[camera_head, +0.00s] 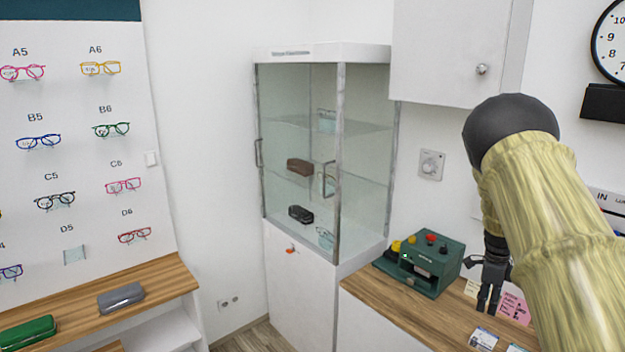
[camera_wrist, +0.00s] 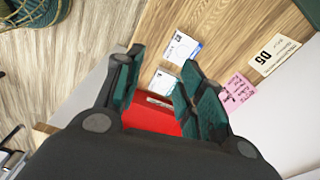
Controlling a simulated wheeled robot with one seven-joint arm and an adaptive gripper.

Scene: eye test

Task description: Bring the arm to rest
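My arm comes in from the right of the head view, and my gripper (camera_head: 488,300) hangs with its fingers pointing down over the wooden counter (camera_head: 400,308). In the wrist view my gripper (camera_wrist: 165,88) has its two green-padded fingers spread with a gap between them. A red object (camera_wrist: 152,117) with a small label shows between and behind the fingers. Its lower part is hidden by the gripper body, and I cannot tell how far below the fingers it is. Nothing is seen clamped between the fingers.
A green device (camera_head: 425,265) stands on the counter left of my gripper. Cards (camera_head: 484,338) and a pink note (camera_head: 514,307) lie close by. A glass cabinet (camera_head: 340,160) stands behind. A wall cupboard (camera_head: 455,50) hangs beside my arm. A grey case (camera_head: 121,297) lies on the left shelf.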

